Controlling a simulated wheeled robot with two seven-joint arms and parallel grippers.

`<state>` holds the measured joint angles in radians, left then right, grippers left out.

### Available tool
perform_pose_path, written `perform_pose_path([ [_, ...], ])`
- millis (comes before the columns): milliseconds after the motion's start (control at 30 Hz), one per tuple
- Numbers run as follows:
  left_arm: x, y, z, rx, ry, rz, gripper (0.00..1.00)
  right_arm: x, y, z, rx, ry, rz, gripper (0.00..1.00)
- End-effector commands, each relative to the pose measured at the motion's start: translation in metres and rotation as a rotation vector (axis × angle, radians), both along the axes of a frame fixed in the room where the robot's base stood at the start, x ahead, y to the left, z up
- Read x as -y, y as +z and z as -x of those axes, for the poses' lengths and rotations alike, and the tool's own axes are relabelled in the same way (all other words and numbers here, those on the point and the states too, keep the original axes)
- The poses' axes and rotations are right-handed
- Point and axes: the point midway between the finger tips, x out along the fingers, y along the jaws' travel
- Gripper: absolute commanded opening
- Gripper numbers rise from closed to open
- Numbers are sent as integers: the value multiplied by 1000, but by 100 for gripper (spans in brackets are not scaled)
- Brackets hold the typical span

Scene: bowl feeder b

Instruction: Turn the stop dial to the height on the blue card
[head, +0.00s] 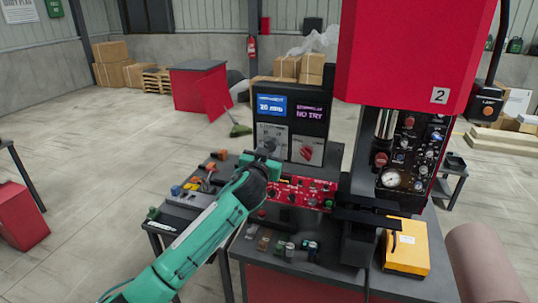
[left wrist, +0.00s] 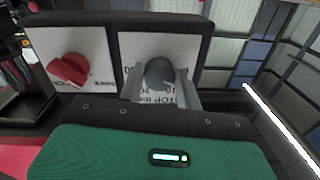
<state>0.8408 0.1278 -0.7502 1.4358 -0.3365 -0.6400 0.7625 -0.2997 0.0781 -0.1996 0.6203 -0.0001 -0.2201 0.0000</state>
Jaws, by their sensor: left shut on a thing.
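The blue card (head: 271,106) shows on the dark panel in the head view; its large line seems to read 20 mm. The stop dial is a dark grey round knob (left wrist: 160,72) on a white plate with partly hidden print, including "STOP", in the left wrist view. My left gripper (head: 267,148) is at this plate; its two fingers (left wrist: 161,84) stand on either side of the knob and are shut on it. The dial's pointer and most scale marks cannot be read. My right gripper is not in view.
A red knob (head: 306,152) sits on the white plate to the right, close to my gripper. A purple card (head: 310,113) reads "NO TRY". The red press (head: 415,55) stands at the right. A yellow box (head: 406,246) and several small parts lie on the bench.

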Motion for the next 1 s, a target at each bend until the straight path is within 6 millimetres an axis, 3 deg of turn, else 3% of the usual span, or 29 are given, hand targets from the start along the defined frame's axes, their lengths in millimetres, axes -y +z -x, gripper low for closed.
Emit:
perform_pose_path([
  [400, -2, 0, -1, 122, 1, -375, 12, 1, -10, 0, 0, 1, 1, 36],
  [1000, -4, 3, -2, 300, 0, -920, 12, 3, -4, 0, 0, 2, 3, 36],
])
